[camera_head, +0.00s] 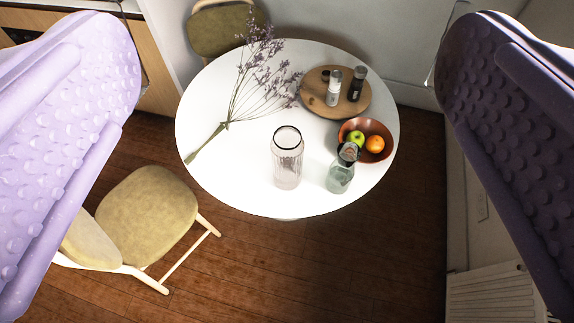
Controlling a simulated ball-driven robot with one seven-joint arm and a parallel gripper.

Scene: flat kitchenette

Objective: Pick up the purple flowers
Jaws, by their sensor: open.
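The purple flowers (237,100) lie as a loose bunch on the left part of a round white table (240,187). Their stems meet near the table's left edge and the blossoms fan out toward the back and right. My gripper (290,130) shows as two purple, bumpy fingers at the left and right edges of the view. It is open with nothing between the fingers. The flowers are well beyond the fingers, untouched, and fully in view.
A ribbed glass vase (287,165) and a greenish bottle (341,175) stand near the front. A bowl (382,132) of fruit and a wooden board (318,101) with shakers are at the right. Chairs stand at the left (150,212) and back (222,32). A radiator (490,295) is lower right.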

